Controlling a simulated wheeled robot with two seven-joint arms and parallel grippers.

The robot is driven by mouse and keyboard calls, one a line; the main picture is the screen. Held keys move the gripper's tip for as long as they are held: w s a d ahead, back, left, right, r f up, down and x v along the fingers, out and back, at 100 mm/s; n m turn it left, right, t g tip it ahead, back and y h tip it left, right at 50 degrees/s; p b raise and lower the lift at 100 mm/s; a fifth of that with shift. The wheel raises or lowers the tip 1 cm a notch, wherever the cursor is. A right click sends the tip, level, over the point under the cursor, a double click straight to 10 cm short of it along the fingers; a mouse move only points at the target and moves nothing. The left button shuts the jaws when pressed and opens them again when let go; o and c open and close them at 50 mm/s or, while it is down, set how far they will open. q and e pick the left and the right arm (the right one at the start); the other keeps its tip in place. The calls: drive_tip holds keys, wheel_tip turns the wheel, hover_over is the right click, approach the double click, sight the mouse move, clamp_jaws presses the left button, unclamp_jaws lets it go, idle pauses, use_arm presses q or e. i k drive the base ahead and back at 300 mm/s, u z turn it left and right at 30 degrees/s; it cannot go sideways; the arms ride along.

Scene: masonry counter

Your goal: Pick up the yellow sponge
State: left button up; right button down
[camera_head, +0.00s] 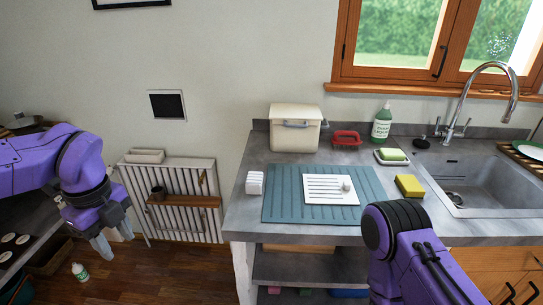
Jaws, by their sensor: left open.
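The yellow sponge (409,186) lies on the grey counter (245,215), between the teal mat and the sink. Nothing touches it from above. My left gripper (118,246) hangs at the left of the view, open and empty, over the floor and well away from the counter. My right arm comes in at the bottom right, just in front of the counter and below the sponge in the picture. Its gripper is outside the view.
A teal mat (283,206) with a white ribbed board (330,185) covers the counter's middle. The sink (480,185) and tap (511,95) stand right.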

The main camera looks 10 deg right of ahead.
sight(409, 188)
drive_tip(key=z, duration=0.5)
drive_tip(key=i, duration=0.75)
drive_tip(key=z, duration=1.4)
drive_tip(key=i, duration=0.55)
drive_tip(key=z, duration=0.5)
